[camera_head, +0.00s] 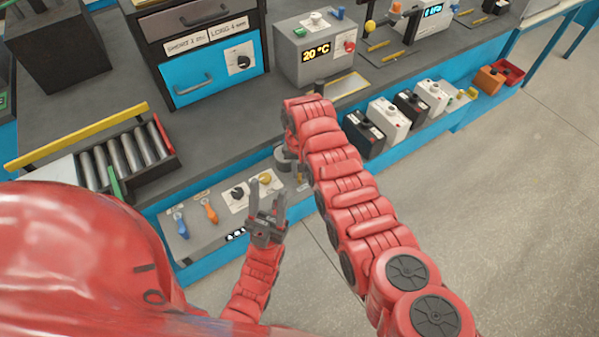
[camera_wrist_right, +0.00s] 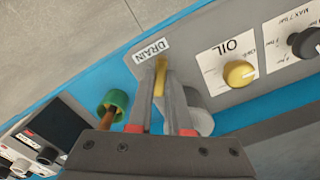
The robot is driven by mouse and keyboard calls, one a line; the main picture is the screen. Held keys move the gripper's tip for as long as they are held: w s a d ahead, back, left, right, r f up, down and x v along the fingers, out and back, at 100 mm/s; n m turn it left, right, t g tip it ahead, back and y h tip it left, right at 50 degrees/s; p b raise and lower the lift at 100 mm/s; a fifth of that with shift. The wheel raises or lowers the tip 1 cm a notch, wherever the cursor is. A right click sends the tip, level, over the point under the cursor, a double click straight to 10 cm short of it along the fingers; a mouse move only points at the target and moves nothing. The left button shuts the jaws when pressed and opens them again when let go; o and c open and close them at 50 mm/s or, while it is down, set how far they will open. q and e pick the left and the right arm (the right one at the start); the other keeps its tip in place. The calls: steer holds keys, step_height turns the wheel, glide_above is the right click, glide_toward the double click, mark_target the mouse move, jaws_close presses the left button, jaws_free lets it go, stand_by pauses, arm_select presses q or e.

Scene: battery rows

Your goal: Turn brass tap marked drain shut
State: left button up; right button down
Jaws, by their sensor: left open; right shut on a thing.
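The brass tap (camera_wrist_right: 160,77) sits on the grey panel beside a white label reading DRAIN (camera_wrist_right: 151,51) in the right wrist view. My right gripper (camera_wrist_right: 160,90) is shut on the tap, with a finger on each side of it. The tap's lower part is hidden between the fingers. In the head view my right gripper (camera_head: 286,160) is at the panel's right end, partly hidden by my arm. My left gripper (camera_head: 267,205) is open and empty, in front of the panel near the yellow knob.
A yellow OIL knob (camera_wrist_right: 239,74) and a black knob (camera_wrist_right: 306,43) are on the panel beside the tap. A green-capped part (camera_wrist_right: 113,104) is on its other side. Batteries (camera_head: 389,122) line the bench edge to the right. A roller tray (camera_head: 125,158) stands left. The floor is clear.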

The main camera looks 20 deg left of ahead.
steer(key=m+b, duration=0.4)
steer(key=m, duration=0.2)
steer(key=shift+f, duration=0.15)
steer(key=m+b, duration=0.1)
steer(key=m, duration=0.2)
steer(key=shift+b, duration=0.35)
steer(key=shift+m+b, duration=0.35)
steer(key=shift+m, duration=0.65)
steer(key=c, duration=0.8)
jaws_free()
steer(key=shift+c, duration=0.2)
steer(key=shift+r, duration=0.25)
